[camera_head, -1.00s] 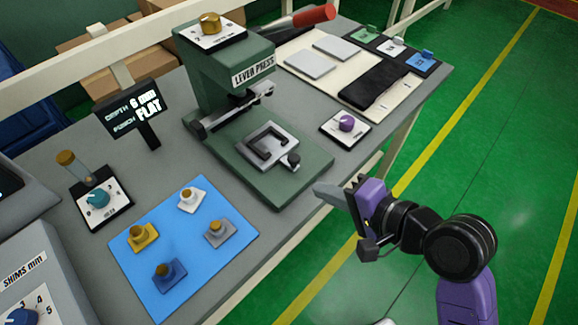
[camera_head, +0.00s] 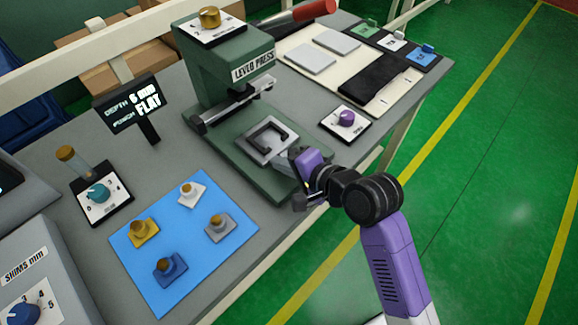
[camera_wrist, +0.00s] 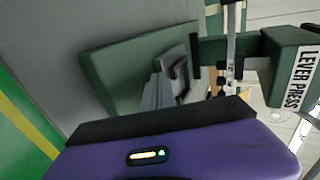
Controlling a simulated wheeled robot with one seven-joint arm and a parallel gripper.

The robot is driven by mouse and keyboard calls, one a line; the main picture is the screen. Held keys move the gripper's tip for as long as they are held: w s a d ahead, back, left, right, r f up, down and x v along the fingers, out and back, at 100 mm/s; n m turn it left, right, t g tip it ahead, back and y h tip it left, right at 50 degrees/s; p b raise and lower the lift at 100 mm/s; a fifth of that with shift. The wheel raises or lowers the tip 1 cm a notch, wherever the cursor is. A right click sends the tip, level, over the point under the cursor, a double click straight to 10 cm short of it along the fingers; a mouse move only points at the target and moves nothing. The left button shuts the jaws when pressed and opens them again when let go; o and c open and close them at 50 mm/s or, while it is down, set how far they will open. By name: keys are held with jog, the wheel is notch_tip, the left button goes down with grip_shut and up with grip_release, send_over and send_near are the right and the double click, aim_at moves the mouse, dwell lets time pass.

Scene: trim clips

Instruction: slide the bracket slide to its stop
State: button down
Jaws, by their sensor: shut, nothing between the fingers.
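The bracket slide is a light grey plate with a dark U-shaped bracket (camera_head: 268,140) on the green base of the lever press (camera_head: 225,60). It also shows in the wrist view, partly behind my fingers, with the dark bracket (camera_wrist: 181,72) beyond them. My gripper (camera_head: 283,161) is shut and empty. It is at the slide's front right corner, over the front of the press base. The dark knob on that corner is hidden behind my gripper. In the wrist view the grey fingertips (camera_wrist: 160,88) overlap the slide plate; I cannot tell whether they touch it.
A blue mat (camera_head: 150,270) with several knobbed pieces lies left of the press. A purple-knob dial (camera_head: 346,119) stands to its right. A display (camera_head: 135,105) reads depth 6 mm and FLAT.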

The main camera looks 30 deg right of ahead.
aim_at(255, 142)
jog(key=shift+w, duration=0.1)
jog(key=w+a, duration=0.1)
jog(key=w, duration=0.1)
jog(key=w+a+p, duration=0.1)
jog(key=w, duration=0.2)
jog(key=w+p, duration=0.1)
jog(key=w, duration=0.2)
jog(key=shift+w+a, duration=0.15)
jog(key=shift+a, duration=0.25)
